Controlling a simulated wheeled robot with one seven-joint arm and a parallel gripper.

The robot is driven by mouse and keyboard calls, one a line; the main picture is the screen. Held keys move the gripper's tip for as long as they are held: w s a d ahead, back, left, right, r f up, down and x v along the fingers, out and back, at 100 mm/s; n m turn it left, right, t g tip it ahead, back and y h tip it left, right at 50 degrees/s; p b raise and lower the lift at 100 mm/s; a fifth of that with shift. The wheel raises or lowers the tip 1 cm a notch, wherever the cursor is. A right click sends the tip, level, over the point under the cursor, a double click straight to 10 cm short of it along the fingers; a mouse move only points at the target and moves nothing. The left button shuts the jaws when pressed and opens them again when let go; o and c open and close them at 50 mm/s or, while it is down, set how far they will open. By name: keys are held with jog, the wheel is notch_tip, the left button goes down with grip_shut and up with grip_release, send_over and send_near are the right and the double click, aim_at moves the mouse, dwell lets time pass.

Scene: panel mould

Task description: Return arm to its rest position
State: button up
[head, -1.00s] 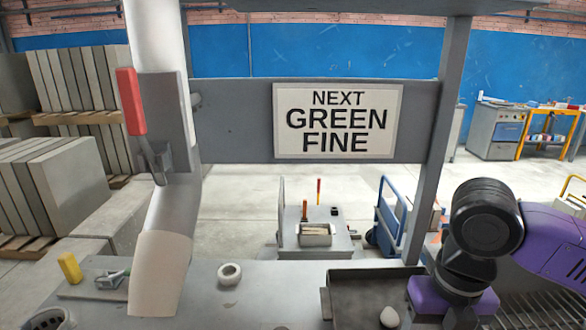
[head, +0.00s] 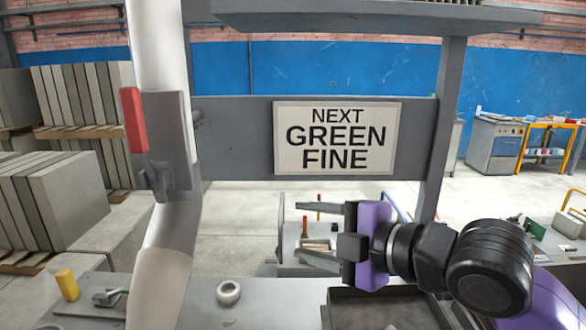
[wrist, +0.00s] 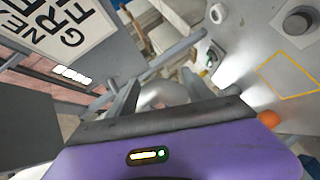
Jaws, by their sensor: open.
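My gripper (head: 318,238) is in the lower middle of the head view, in front of the sign board and above the tray at the bench's right. Its fingers point left and stand apart with nothing between them. In the wrist view the two fingers (wrist: 145,105) reach up from the purple gripper body, also apart and empty. My purple and black arm comes in from the lower right of the head view.
A sign (head: 336,138) reading NEXT GREEN FINE hangs on a grey crossbeam. A white chute with a red handle (head: 134,120) stands left. A grey bench (head: 265,310) carries a white ring (head: 228,292) and a yellow block (head: 67,284). A dark tray (head: 375,310) lies below my arm.

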jog(key=s+d+r+m+t+y, duration=0.2)
jog(key=d+r+m+t, duration=0.1)
jog(key=r+m+t, duration=0.65)
jog(key=s+d+f+m+t+h, duration=0.45)
jog(key=d+f+m+h, duration=0.45)
jog(key=m, duration=0.5)
jog(key=s+d+f+g+h, duration=0.1)
jog(key=s+f+g, duration=0.2)
jog(key=s+f, duration=0.5)
jog(key=s+d+f+g+h, duration=0.1)
jog(key=s+d+f+g, duration=0.1)
jog(key=s+f, duration=0.7)
jog(key=s+d+f+g+h, duration=0.2)
jog(key=s+f, duration=0.7)
jog(key=s, duration=0.9)
jog(key=shift+f+g, duration=0.15)
jog(key=shift+g, duration=1.05)
